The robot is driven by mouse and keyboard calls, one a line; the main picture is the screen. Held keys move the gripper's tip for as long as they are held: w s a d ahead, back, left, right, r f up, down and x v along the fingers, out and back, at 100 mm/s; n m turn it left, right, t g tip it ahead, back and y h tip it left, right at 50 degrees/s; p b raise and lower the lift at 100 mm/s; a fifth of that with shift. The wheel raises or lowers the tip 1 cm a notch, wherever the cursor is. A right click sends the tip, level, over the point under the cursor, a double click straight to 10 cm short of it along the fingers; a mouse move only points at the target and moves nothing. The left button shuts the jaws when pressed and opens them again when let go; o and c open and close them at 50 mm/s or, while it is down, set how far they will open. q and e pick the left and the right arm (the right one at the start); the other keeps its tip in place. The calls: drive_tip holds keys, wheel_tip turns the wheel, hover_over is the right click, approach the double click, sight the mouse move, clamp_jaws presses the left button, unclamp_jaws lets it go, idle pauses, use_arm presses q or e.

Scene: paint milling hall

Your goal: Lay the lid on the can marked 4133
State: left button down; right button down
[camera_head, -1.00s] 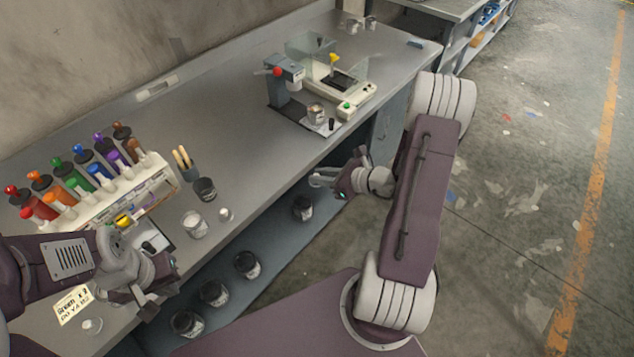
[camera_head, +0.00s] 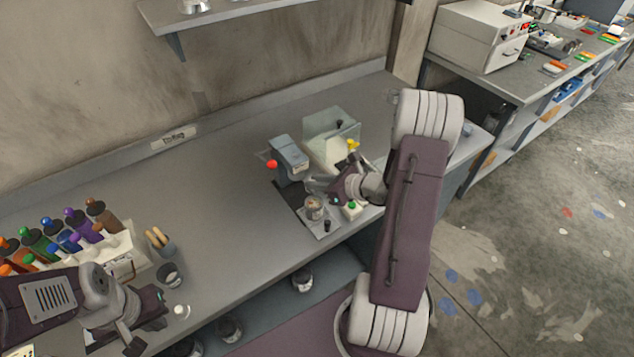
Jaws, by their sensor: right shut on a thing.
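My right gripper (camera_head: 322,186) is over the bench beside the grey press and shut on a small pale grey piece, which looks like the lid (camera_head: 316,184). Its outline is partly lost against the fingers. A small open metal can (camera_head: 314,207) stands just below and in front of that gripper, on the pale plate by the press. The held piece is apart from the can's rim. No number can be read on any can. My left gripper (camera_head: 143,325) hangs at the lower left over the bench edge; its fingers are too unclear to tell their opening.
A grey press with a red knob (camera_head: 290,160) and a balance with a glass shield (camera_head: 330,135) stand close behind the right gripper. A dark can (camera_head: 170,275), a brush cup (camera_head: 160,242) and a bottle rack (camera_head: 120,255) are at left. The middle bench is clear.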

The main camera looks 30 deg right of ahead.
drive_tip(key=shift+d+f, duration=0.2)
drive_tip(key=shift+f, duration=0.2)
wheel_tip(320, 180, down, 6)
drive_tip(key=b, duration=0.5)
drive_tip(key=shift+f+b, duration=0.4)
drive_tip(key=shift+b, duration=0.75)
idle(1.3)
drive_tip(key=c, duration=0.8)
unclamp_jaws()
drive_tip(key=shift+o, duration=0.2)
